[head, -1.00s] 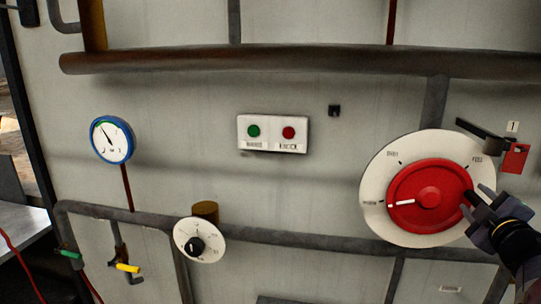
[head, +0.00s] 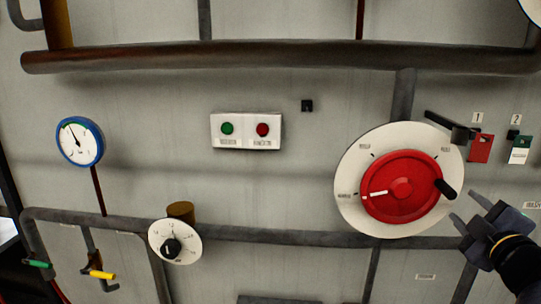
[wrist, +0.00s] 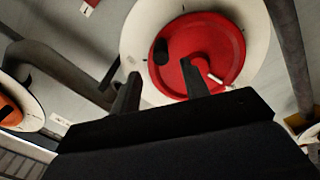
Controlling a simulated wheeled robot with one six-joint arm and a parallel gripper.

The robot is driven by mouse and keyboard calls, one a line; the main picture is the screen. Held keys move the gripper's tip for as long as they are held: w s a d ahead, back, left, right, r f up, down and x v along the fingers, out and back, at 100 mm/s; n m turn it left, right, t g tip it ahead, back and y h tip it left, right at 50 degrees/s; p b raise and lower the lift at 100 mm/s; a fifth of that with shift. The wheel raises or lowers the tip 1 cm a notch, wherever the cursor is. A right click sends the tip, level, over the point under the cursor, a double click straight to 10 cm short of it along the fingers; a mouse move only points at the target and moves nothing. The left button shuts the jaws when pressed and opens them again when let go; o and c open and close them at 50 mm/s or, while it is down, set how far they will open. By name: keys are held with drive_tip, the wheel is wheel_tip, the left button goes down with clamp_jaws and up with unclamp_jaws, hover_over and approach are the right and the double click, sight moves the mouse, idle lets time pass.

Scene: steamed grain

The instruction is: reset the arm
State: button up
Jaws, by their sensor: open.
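My gripper (head: 464,206) is at the right of the head view, its two fingers spread and empty. It is just right of and below a large red dial (head: 398,201) on a round white plate (head: 357,222). A black knob (head: 445,189) sticks out at the dial's right side, and a white pointer mark lies at its left. I see a gap between the fingers and the knob. In the wrist view my gripper (wrist: 160,88) shows two dark, separated fingers in front of the red dial (wrist: 215,48), with nothing between them.
A button box (head: 246,131) with green and red buttons is on the grey wall. A small white dial (head: 187,248) and a blue-rimmed gauge (head: 80,142) are at left. Pipes cross the wall.

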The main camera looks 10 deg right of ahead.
sight(453, 196)
drive_tip(key=p+x, duration=0.1)
drive_tip(key=x, duration=0.7)
drive_tip(key=f, duration=0.1)
drive_tip(key=f+m, duration=0.1)
drive_tip(key=f+b, duration=0.1)
drive_tip(key=shift+w+d+m, duration=0.25)
drive_tip(key=shift+w+m, duration=0.1)
drive_tip(key=shift+m, duration=0.05)
drive_tip(key=a+f+m, duration=0.1)
drive_tip(key=m, duration=0.2)
drive_tip(key=f+m+p, duration=0.1)
drive_tip(key=f+m, duration=0.1)
drive_tip(key=a+f+m+p, duration=0.1)
drive_tip(key=f+m, duration=0.1)
drive_tip(key=m, duration=0.1)
drive_tip(key=shift+w+a+f+m, duration=0.15)
drive_tip(key=shift+w+a+m, duration=0.15)
drive_tip(key=b+v, duration=0.1)
drive_tip(key=v, duration=0.6)
drive_tip(key=shift+s, duration=0.3)
drive_tip(key=shift+a+f, duration=0.1)
